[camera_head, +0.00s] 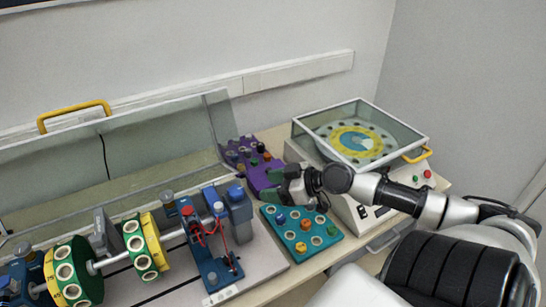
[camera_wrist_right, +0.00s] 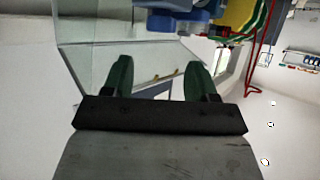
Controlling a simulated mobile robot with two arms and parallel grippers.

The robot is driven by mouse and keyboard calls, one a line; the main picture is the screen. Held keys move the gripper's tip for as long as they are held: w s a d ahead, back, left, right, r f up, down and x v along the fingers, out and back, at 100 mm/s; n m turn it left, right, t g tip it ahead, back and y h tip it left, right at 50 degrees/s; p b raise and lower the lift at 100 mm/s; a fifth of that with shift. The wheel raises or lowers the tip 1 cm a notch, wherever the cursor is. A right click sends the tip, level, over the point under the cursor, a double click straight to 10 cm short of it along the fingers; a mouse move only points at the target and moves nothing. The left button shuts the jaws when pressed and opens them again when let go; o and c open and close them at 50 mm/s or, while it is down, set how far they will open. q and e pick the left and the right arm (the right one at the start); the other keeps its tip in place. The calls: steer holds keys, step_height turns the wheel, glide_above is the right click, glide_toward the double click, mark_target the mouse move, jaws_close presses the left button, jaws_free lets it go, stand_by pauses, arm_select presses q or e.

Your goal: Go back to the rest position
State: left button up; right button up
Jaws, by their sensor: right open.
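My right gripper (camera_head: 284,184) reaches in from the right in the head view. It hangs above the bench between the purple tray and the teal tray. In the right wrist view its two green-tipped fingers (camera_wrist_right: 158,78) stand wide apart with nothing between them. My left gripper is in neither view.
A rig with green-and-yellow discs (camera_head: 72,273) on a shaft stands at left under a raised clear cover (camera_head: 120,155). A purple tray (camera_head: 262,176) and a teal tray (camera_head: 318,255) hold weights. A glass-lidded machine (camera_head: 345,195) stands at right, close behind my right arm.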

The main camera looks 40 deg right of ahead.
steer(key=shift+f, duration=0.1)
steer(key=s+a+f+m+g+h, duration=0.2)
steer(key=s+a+f+g+h, duration=0.15)
steer(key=s+a+f, duration=0.45)
steer(key=s+a+f+m+g+h, duration=0.2)
steer(key=s+a+f+g+h, duration=0.15)
steer(key=s+a, duration=0.65)
step_height(320, 180, down, 29)
steer(key=s+d+g+b, duration=0.1)
steer(key=s+g+b, duration=0.1)
steer(key=s, duration=0.1)
steer(key=s+d+f+g, duration=0.1)
steer(key=s+d+f, duration=0.2)
steer(key=s+f, duration=1.2)
steer(key=shift+s+f+b, duration=0.15)
steer(key=shift+f+b, duration=0.2)
steer(key=shift+f, duration=0.05)
